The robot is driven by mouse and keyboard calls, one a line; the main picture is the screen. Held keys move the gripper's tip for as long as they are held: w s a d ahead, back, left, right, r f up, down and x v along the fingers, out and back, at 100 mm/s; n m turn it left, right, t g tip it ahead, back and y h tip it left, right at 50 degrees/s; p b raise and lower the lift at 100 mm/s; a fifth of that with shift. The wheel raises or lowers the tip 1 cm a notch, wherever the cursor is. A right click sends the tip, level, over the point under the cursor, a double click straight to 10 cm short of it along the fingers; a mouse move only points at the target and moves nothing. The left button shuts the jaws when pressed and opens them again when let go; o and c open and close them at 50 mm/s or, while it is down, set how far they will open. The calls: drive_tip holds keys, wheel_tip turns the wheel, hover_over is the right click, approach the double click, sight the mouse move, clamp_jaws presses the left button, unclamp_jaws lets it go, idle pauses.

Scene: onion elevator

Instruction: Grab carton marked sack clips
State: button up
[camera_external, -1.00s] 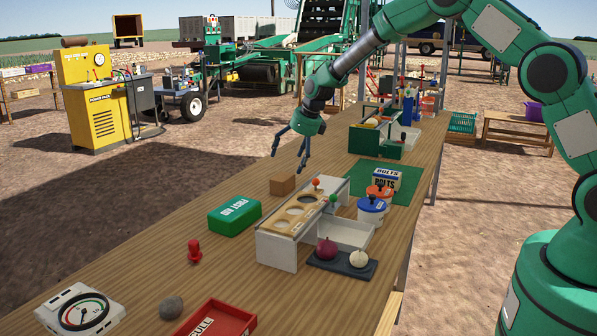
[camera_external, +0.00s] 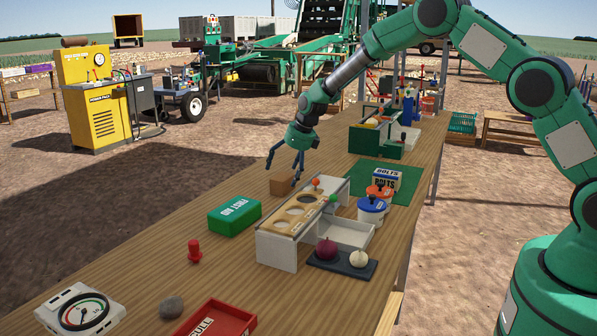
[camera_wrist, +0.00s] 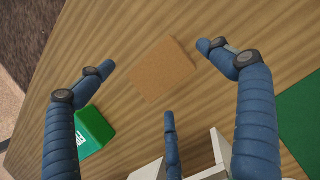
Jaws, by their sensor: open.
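A small brown carton (camera_external: 281,184) stands on the wooden table behind the sizing stand; no lettering on it can be made out. It also shows in the wrist view as a plain tan box (camera_wrist: 163,69). A carton lettered BOLTS (camera_external: 386,181) stands on the green mat at the right. My gripper (camera_external: 284,163) is open and empty, pointing down just above the brown carton. In the wrist view its blue fingers (camera_wrist: 158,85) spread to either side of and below the tan box, apart from it.
A green FIRST AID box (camera_external: 235,215) lies left of the carton. The white stand with a holed wooden board (camera_external: 300,212) is close in front. Blue and orange lidded tubs (camera_external: 371,210) stand to the right.

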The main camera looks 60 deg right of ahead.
sight(283, 177)
drive_tip(key=shift+b+x, duration=0.55)
drive_tip(key=shift+x, duration=1.4)
drive_tip(key=c, duration=1.4)
